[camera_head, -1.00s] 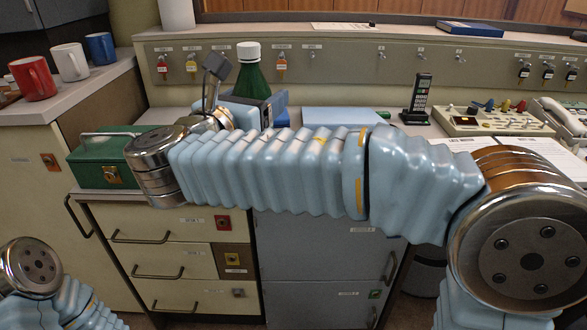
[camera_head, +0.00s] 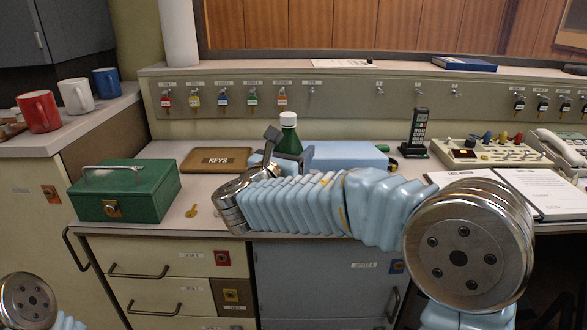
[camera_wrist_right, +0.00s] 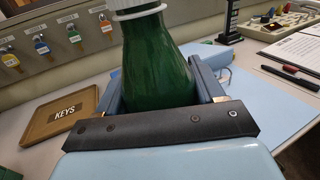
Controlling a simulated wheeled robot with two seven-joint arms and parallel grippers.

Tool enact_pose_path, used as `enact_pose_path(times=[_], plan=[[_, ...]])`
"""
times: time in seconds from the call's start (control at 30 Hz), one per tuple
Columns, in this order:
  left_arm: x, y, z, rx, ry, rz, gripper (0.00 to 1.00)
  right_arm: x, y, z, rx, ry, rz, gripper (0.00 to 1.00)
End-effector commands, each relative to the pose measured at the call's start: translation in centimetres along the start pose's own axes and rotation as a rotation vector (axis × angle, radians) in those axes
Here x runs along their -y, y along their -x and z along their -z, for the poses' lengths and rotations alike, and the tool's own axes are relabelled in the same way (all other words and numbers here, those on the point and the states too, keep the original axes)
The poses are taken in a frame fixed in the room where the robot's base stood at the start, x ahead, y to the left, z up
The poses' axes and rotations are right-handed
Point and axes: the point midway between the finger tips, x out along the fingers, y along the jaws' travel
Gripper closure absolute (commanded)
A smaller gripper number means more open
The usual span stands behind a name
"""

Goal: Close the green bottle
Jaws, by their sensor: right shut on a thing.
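The green bottle (camera_head: 290,138) stands upright over the counter, with a white top (camera_head: 288,119). In the right wrist view, the bottle (camera_wrist_right: 158,65) fills the space between the fingers, and its white top is cut off by the upper edge. My right gripper (camera_wrist_right: 160,92) is shut around the bottle's body. In the head view, my right gripper (camera_head: 288,158) hides the bottle's lower part, so I cannot tell whether its base touches the counter. My left gripper is out of view; only part of my left arm shows at the lower left.
A brown KEYS tray (camera_head: 216,160), a brass key (camera_head: 192,211) and a green cash box (camera_head: 125,192) are left of the bottle. A pale blue mat (camera_wrist_right: 235,90) lies beside it. A black handset (camera_head: 416,133) stands to the right. Tagged keys (camera_head: 224,98) hang behind.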

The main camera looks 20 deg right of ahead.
Motion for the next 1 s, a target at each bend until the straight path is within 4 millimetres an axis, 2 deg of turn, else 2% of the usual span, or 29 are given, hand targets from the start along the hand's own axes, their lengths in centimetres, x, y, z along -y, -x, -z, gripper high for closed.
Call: enact_pose_path(times=[0.4, 0.5, 0.7, 1.0], plan=[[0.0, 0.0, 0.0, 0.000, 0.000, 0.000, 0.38, 0.0, -0.5, 0.6, 0.000, 0.001, 0.000, 1.00], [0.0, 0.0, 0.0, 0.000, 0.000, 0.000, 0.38, 0.1, -1.3, 1.7, -0.001, 0.003, 0.001, 1.00], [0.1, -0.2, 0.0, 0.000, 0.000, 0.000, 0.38, 0.0, -1.2, 4.3, -0.001, 0.002, -0.001, 1.00], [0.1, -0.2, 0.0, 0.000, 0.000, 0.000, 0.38, 0.0, -1.2, 4.5, 0.000, -0.001, -0.001, 1.00]])
